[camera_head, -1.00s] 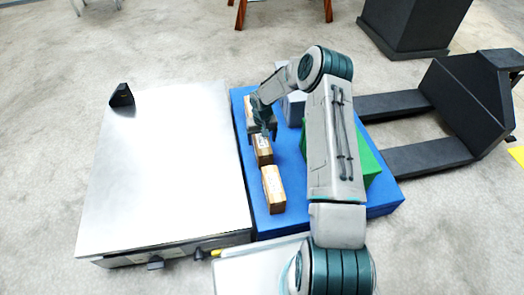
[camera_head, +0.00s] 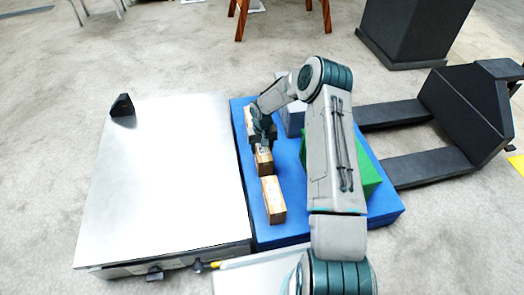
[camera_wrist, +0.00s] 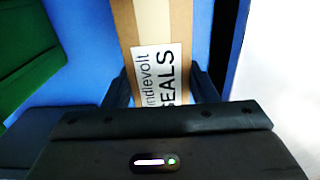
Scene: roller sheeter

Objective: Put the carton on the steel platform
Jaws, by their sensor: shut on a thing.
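Three brown cartons stand in a row on the blue pallet (camera_head: 295,228): a near one (camera_head: 274,200), a middle one (camera_head: 264,161) and a far one (camera_head: 249,121), partly hidden by my gripper. My gripper (camera_head: 264,142) is low over the row and appears to be at the far end of the middle carton. In the wrist view my fingers are shut on the sides of a carton (camera_wrist: 153,25) with a white label reading "SEALS". No gap beneath it can be made out. The steel platform (camera_head: 165,180) is left of the pallet, with a broad bare top.
A green box (camera_head: 367,175) and a grey box (camera_head: 293,118) are on the pallet right of the row, partly behind my arm. A black upright piece (camera_head: 122,105) stands at the platform's far left corner. Dark forks (camera_head: 410,165) lie right of the pallet.

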